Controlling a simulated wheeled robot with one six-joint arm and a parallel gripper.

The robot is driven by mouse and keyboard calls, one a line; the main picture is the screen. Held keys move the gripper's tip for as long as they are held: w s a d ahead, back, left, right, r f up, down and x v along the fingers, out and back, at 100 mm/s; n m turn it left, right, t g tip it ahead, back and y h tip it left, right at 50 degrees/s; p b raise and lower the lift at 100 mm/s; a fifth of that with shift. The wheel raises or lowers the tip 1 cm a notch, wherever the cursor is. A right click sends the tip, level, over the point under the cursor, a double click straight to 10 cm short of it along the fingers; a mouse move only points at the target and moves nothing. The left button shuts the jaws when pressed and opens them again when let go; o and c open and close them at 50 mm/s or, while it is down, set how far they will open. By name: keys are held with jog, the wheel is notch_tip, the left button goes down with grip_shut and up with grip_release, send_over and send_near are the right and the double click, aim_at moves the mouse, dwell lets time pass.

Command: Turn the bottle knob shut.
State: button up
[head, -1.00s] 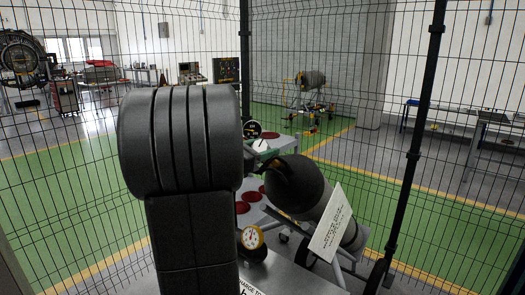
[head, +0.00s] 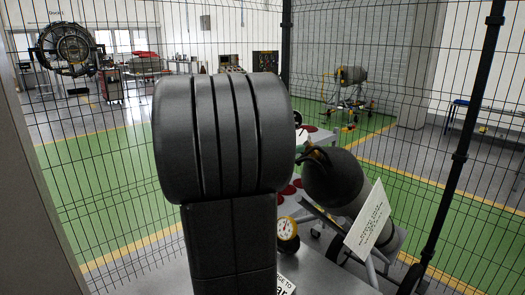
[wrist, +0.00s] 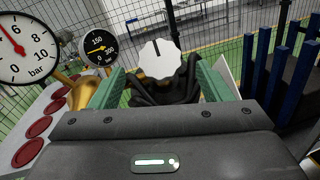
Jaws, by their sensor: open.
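The bottle (head: 340,182) is a dark grey cylinder lying tilted in a stand in the head view. A white scalloped knob (wrist: 159,62) with a dark pointer mark, pointing roughly up, shows in the wrist view. My gripper (wrist: 161,80) is open, with one green finger to the left and one to the right of the knob. The knob appears in the gap, and no contact shows. Dark parts sit just below the knob. In the head view my arm hides the gripper.
A large gauge (wrist: 22,48) and a smaller gauge (wrist: 97,50) stand left of the knob. Red discs (wrist: 35,128) lie on a grey panel. A white placard (head: 369,220) leans by the bottle. Blue posts (wrist: 288,55) stand at right. Wire fencing (head: 405,130) encloses the area.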

aim_at(303, 138)
jog(key=b+v, duration=0.1)
jog(key=v, duration=0.6)
jog(key=shift+a, duration=0.15)
jog(key=p+x, duration=0.2)
jog(key=x, duration=1.1)
jog(key=shift+w+d+p, duration=0.15)
jog(key=shift+d+p, duration=0.25)
jog(key=shift+a, duration=0.1)
